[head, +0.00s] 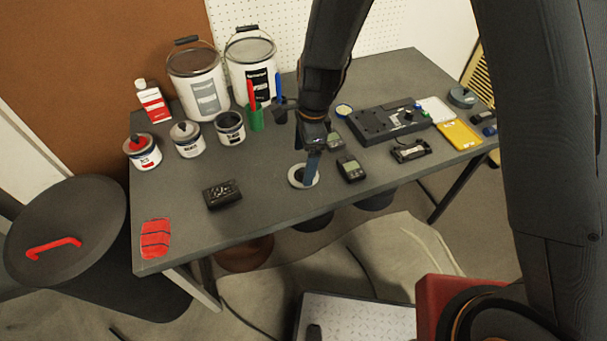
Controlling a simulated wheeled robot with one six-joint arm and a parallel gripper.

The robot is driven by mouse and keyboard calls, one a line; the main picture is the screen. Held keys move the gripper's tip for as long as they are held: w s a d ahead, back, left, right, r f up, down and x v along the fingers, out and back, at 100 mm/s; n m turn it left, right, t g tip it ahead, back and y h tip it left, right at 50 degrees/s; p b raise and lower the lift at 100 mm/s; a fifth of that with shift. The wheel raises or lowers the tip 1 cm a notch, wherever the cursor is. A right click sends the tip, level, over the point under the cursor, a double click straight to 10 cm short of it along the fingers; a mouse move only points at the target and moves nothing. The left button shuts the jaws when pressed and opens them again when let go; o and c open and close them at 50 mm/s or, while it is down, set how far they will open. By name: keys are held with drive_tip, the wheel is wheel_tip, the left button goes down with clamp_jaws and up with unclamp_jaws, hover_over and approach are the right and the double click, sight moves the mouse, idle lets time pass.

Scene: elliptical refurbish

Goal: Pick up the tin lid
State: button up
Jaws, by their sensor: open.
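A round disc with a pale rim and a darker middle, which looks like the tin lid (295,179), lies flat near the front edge of the grey table (270,205). My gripper (312,172) points down over the lid's right part and hides some of it. The jaws are open, but the gap between the fingers does not show from this side. I cannot tell whether a fingertip touches the lid.
Small dark meters (351,169) stand close to the lid's right. A black box (222,194) lies to its left. An open tin (230,128), other tins and large paint buckets (197,80) stand behind. The table is clear between the lid and the black box.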

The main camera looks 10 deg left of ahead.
sight(303, 173)
drive_tip(key=shift+w+f+p, duration=0.1)
drive_tip(key=shift+f+p, duration=0.5)
drive_tip(key=shift+f, duration=1.85)
drive_tip(key=c, duration=1.1)
